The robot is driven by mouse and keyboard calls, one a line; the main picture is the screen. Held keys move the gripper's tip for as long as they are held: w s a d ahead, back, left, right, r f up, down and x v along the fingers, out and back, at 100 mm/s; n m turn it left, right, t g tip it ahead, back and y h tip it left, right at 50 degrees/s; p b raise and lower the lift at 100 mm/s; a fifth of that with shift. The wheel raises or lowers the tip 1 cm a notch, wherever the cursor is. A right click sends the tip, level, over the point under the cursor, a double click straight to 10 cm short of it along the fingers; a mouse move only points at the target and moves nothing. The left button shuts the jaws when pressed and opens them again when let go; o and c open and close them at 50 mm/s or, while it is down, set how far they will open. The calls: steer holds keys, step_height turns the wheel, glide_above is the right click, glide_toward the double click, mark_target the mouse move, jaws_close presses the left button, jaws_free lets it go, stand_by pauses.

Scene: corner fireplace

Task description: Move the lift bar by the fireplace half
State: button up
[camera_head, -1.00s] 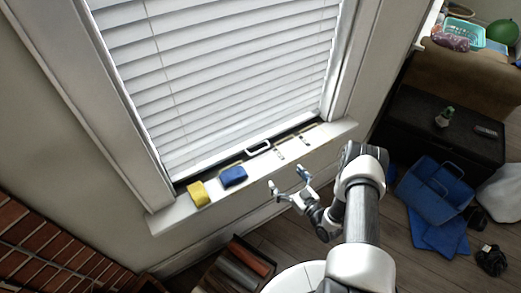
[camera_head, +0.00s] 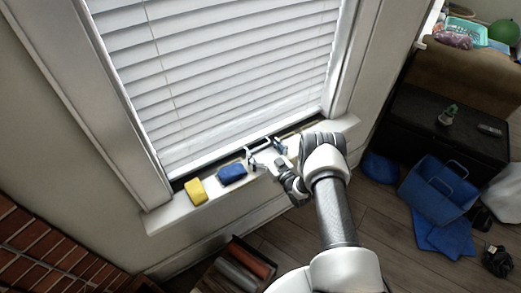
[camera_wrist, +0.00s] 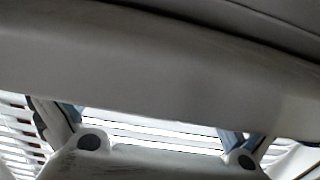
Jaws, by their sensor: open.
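The window blind (camera_head: 225,75) has white slats and hangs down to just above the sill. Its white lift bar, at the blind's bottom edge, is mostly covered by my gripper in the head view, and I cannot make it out clearly. My gripper (camera_head: 265,149) is open, with its fingertips at the blind's lower edge where the bar is. I cannot tell whether they touch it. In the wrist view, blurred grey and white parts fill most of the picture, and bright blind slats (camera_wrist: 165,132) show between the dark finger parts.
A yellow block (camera_head: 195,191) and a blue block (camera_head: 232,174) lie on the white sill (camera_head: 163,219), left of my gripper. A brick hearth (camera_head: 40,250) is at lower left. A black chest (camera_head: 445,130) and a blue bin (camera_head: 437,188) stand at right.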

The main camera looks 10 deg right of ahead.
steer(key=shift+x, duration=0.8)
steer(key=shift+c, duration=0.4)
steer(key=shift+r, duration=0.1)
steer(key=c, duration=1.2)
step_height(320, 180, up, 49)
steer(key=p, duration=2.1)
steer(key=shift+r+p, duration=0.2)
steer(key=shift+p, duration=0.1)
steer(key=shift+c, duration=0.2)
